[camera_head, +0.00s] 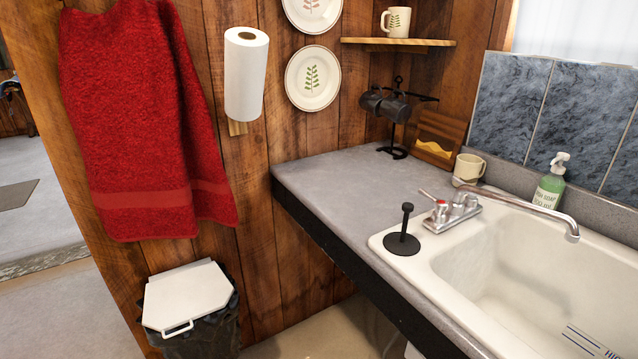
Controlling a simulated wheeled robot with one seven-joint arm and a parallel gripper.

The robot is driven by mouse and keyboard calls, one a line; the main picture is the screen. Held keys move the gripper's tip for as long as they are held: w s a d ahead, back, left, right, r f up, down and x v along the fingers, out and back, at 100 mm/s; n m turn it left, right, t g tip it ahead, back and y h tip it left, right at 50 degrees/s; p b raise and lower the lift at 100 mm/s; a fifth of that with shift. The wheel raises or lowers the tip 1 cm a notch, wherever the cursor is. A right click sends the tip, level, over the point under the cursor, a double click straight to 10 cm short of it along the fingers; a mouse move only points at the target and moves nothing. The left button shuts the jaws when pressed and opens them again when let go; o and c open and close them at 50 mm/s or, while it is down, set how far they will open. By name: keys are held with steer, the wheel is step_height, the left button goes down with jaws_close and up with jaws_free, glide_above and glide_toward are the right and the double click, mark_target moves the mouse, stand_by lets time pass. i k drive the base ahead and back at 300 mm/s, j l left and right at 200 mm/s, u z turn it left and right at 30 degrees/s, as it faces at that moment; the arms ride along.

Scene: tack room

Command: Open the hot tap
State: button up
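The chrome faucet (462,205) stands on the back left rim of the white sink (480,262). Its long spout (530,207) reaches right over the basin. A tap handle with a red mark (438,202) is at the faucet's left end; its lever points up and to the left. A second handle is partly visible at the right, by the spout's base, and I cannot make out its color mark. My gripper is not in view.
A black plunger-like stand (403,238) is on the sink's left corner, close to the faucet. A soap bottle (549,184) and mug (468,168) stand behind. The grey counter (335,185) is mostly clear; a lidded bin (188,298) stands below left.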

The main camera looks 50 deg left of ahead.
mark_target(431, 200)
steer(key=u, duration=0.9)
steer(key=k+l+u, duration=0.25)
steer(key=l+u, duration=0.3)
steer(key=k+j, duration=0.05)
steer(key=j, duration=0.05)
